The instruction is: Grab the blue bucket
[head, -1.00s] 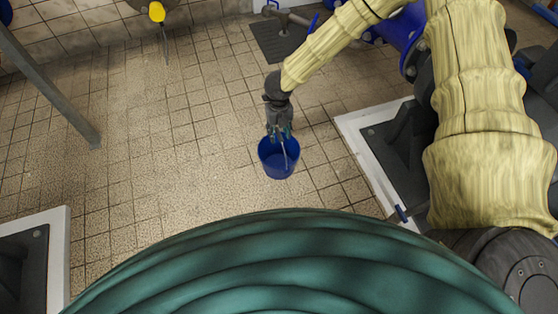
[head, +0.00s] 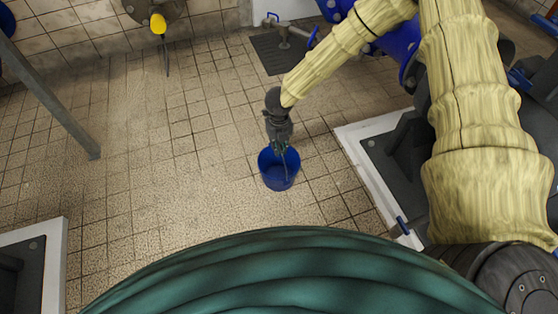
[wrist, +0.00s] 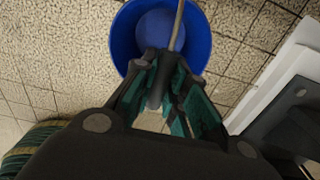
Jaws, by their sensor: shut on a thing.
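The blue bucket (head: 279,178) is in the middle of the head view, over the tiled floor. Its open top faces up and a thin grey handle shows across it. My gripper (head: 279,148) is at the bucket's far rim, shut on the bucket. In the wrist view the bucket (wrist: 126,32) is at the top, and my gripper's fingers (wrist: 158,75) meet at the lower part of the rim and handle. The fingers hide the exact point of contact. I cannot tell whether the bucket's base touches the floor.
A white-edged plinth with dark machinery (head: 352,150) stands to the right of the bucket. A grey drain mat (head: 283,55) with a tap lies behind. A grey post (head: 60,108) and another white-edged plinth (head: 58,262) are at the left. Tiled floor left of the bucket is clear.

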